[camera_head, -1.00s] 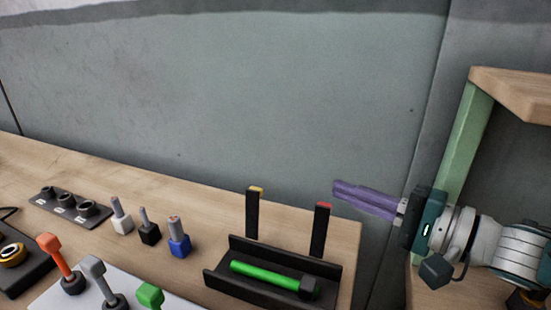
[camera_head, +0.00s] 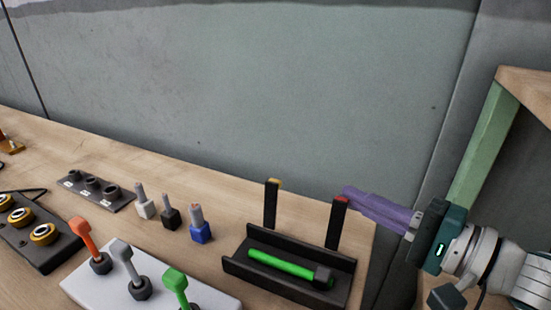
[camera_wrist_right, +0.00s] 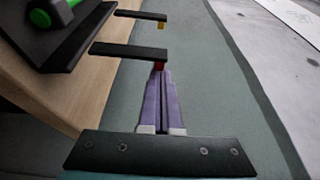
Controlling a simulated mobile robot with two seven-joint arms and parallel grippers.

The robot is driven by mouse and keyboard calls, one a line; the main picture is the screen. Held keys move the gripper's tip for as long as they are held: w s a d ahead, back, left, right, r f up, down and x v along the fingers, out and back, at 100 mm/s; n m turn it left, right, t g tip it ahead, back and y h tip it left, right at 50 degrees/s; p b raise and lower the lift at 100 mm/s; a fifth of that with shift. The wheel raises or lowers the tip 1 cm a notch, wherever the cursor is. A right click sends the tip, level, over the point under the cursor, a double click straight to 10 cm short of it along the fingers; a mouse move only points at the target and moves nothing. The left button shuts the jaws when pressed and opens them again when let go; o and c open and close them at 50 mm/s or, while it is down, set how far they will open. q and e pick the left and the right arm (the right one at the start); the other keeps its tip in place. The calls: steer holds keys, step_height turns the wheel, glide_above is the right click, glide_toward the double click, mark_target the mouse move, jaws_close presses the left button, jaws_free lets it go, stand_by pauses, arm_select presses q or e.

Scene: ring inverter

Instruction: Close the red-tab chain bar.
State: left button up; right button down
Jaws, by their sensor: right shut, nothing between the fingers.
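The red-tab chain bar (camera_head: 337,222) is a black upright bar with a red tip, at the right end of the black tray (camera_head: 236,266). It also shows in the right wrist view (camera_wrist_right: 128,52), with its red tab (camera_wrist_right: 159,66) just ahead of my fingertips. A like bar with a yellow tip (camera_head: 271,204) stands upright to its left. My right gripper (camera_head: 346,193) has purple fingers, shut and empty. Its fingertips are right by the red tab; I cannot tell whether they touch. My left gripper is not in view.
A green-handled hammer-like tool (camera_head: 283,263) lies in the tray. To the left stand several small blocks with pegs, a dark socket strip (camera_head: 95,188) and a white plate (camera_head: 75,284) with coloured levers. A green-edged wooden shelf (camera_head: 486,140) stands at right, behind my right arm.

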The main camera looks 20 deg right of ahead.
steer(key=shift+s+a+r+n, duration=0.1)
steer(key=shift+s+a+n, duration=0.15)
steer(key=shift+n, duration=0.25)
arm_select(q)
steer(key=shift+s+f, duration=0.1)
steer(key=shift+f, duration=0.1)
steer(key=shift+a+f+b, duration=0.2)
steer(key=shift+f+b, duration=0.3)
steer(key=shift+b, duration=0.15)
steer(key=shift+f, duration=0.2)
arm_select(e)
steer(key=shift+s+a+f+n+t+y, duration=0.15)
steer(key=shift+s+a+n+t+y, duration=0.15)
steer(key=shift+s+a+n, duration=0.7)
steer(key=shift+s+a+f+n+t+y, duration=0.15)
steer(key=shift+s+a+n+t+y, duration=0.3)
steer(key=shift+a+n, duration=0.6)
steer(key=shift+s+a+f+n+t+y, duration=0.15)
steer(key=shift+s+a+n, duration=0.65)
steer(key=shift+n, duration=0.45)
arm_select(q)
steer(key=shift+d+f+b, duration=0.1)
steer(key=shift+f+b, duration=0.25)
steer(key=shift+b, duration=0.2)
arm_select(e)
steer(key=shift+s+a+f, duration=0.6)
steer(key=shift+f, duration=0.25)
